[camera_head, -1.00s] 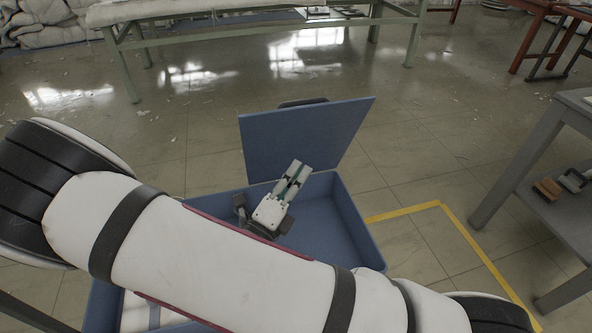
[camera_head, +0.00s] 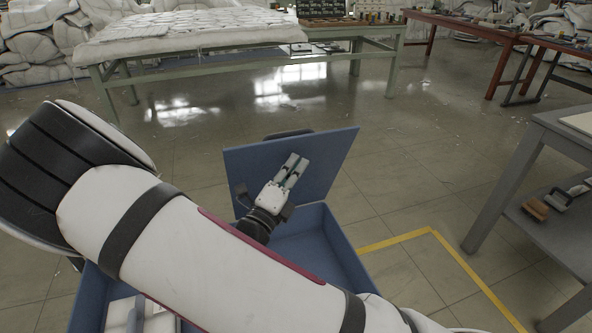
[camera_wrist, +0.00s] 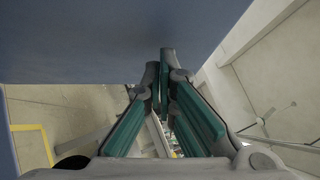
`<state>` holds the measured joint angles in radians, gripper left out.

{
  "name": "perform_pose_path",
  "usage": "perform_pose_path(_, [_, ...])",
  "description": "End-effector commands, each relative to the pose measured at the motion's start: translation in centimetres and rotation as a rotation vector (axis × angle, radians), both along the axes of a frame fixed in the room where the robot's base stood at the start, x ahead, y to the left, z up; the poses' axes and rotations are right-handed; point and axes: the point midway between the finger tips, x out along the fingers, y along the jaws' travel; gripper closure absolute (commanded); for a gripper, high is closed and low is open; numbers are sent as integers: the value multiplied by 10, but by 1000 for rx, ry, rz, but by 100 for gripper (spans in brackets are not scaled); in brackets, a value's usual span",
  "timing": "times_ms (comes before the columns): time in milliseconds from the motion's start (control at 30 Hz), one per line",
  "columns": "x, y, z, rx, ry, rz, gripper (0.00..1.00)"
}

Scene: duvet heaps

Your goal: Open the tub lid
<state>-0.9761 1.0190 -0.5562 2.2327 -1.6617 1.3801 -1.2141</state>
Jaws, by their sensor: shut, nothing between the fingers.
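The blue tub (camera_head: 335,240) stands on the floor in front of me. Its blue lid (camera_head: 325,160) stands raised, tilted up at the tub's far side, with a dark handle (camera_head: 288,134) at its top edge. My gripper (camera_head: 296,162) is shut and empty in front of the lid's inner face; I cannot tell if it touches. In the wrist view the closed green-padded fingers (camera_wrist: 166,85) are close to the blue lid panel (camera_wrist: 90,35). My arm hides much of the tub's near part.
White folded items (camera_head: 130,318) lie in the tub's left part. Yellow tape (camera_head: 400,240) marks the floor at right. A grey table (camera_head: 560,140) with a lower shelf stands at right. A green-framed table (camera_head: 240,50) with quilts stands at the back. Floor between is clear.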

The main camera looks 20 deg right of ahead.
Motion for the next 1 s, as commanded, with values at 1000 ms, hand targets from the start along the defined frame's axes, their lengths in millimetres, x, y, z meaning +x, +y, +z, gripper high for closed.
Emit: perform_pose_path(1000, [121, -1, 45, 4, 352, 1, 100])
